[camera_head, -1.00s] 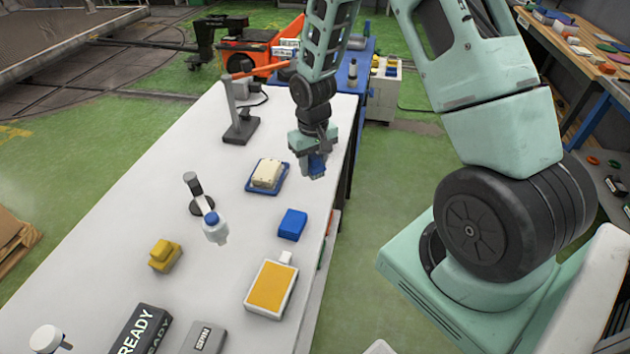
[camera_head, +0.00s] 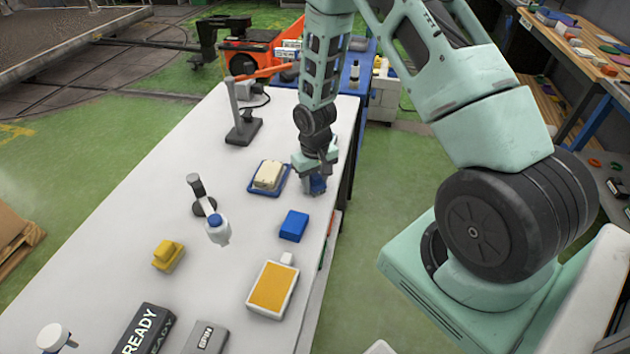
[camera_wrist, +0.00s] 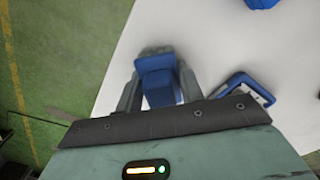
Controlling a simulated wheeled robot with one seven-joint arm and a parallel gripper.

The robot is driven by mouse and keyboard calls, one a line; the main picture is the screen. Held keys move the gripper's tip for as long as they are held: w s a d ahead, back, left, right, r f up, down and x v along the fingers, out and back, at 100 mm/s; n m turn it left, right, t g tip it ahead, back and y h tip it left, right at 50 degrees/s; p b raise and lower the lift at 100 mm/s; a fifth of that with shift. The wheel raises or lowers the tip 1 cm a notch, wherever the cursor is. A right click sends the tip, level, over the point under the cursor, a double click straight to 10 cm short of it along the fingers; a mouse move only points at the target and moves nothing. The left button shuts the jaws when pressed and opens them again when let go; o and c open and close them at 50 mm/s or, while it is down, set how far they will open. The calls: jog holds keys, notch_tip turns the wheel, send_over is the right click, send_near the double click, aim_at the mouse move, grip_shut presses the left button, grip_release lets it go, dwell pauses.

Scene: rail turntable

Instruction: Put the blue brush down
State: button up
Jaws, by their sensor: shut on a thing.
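The blue brush (camera_wrist: 160,85) is between the fingers of my gripper in the wrist view. My gripper (camera_head: 316,186) is shut on it near the right edge of the white table (camera_head: 120,220). In the head view the blue brush (camera_head: 318,185) shows just under the fingers, partly hidden by them. It is low by the tabletop; I cannot tell whether it touches.
A blue tray (camera_head: 254,191) with a cream block (camera_head: 268,175) lies just left of my gripper. A blue block (camera_head: 293,226) lies nearer, then an orange-topped box (camera_head: 272,288). A yellow block (camera_head: 168,256) and a lamp-like stand (camera_head: 217,228) are further left.

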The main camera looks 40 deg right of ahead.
aim_at(314, 175)
jog(key=shift+s+f, duration=0.15)
jog(key=shift+f, duration=0.3)
jog(key=o, duration=1)
jog(key=shift+c, duration=0.2)
jog(key=shift+o, duration=0.3)
jog(key=shift+r, duration=0.6)
jog(key=r+b, duration=0.1)
jog(key=r, duration=0.5)
jog(key=r+b, duration=0.1)
jog(key=r, duration=0.4)
jog(key=shift+w+r, duration=0.2)
jog(key=shift+r, duration=0.15)
jog(key=s+a+r+n, duration=0.25)
jog(key=a+r, duration=0.25)
jog(key=a, duration=0.5)
jog(key=s+a+r+n, duration=0.3)
jog(key=s+a, duration=0.4)
jog(key=s, duration=0.3)
jog(key=s+a+r+n, duration=0.3)
jog(key=s+a, duration=0.4)
jog(key=s, duration=0.4)
jog(key=shift+s+a+r+n+y, duration=0.2)
jog(key=shift+s+r+n+y, duration=0.1)
jog(key=shift+r+n, duration=0.05)
jog(key=shift+f, duration=0.1)
